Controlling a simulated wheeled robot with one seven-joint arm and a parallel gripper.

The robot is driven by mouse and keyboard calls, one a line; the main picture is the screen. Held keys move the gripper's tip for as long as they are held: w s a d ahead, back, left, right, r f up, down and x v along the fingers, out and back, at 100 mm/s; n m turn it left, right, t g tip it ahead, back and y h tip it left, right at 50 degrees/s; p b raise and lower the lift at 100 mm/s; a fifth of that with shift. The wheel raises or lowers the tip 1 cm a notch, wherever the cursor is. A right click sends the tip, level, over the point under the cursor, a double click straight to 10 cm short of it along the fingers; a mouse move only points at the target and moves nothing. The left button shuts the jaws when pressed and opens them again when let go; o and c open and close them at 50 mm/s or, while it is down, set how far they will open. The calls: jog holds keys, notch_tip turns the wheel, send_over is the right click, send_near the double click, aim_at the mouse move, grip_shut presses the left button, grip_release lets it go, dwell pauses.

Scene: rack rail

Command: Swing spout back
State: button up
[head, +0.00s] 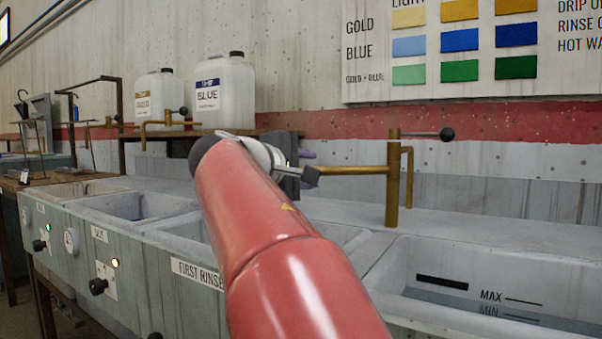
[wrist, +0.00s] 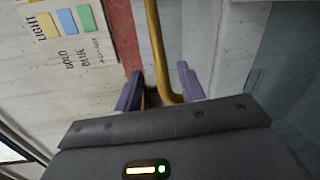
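The brass tap (head: 392,185) stands upright behind the sinks, with a black-knobbed lever at its top. Its spout (head: 350,170) reaches left from the post toward my gripper (head: 308,168). In the wrist view the spout (wrist: 158,50) runs down between the two purple fingers of my gripper (wrist: 160,88) and bends right near its end. The fingers are apart, with a gap visible between the left finger and the pipe. Whether the right finger touches the bend I cannot tell. In the head view my red arm hides much of the gripper and the sink below.
A sink with MAX and MIN marks (head: 500,290) is at right, and the sink labelled FIRST RINSE (head: 180,235) is at left. Another brass tap (head: 143,130) and two white jugs (head: 225,95) stand farther back. A wall chart (head: 400,75) hangs above.

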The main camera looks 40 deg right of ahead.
jog(key=x, duration=0.6)
jog(key=shift+c, duration=0.4)
grip_shut()
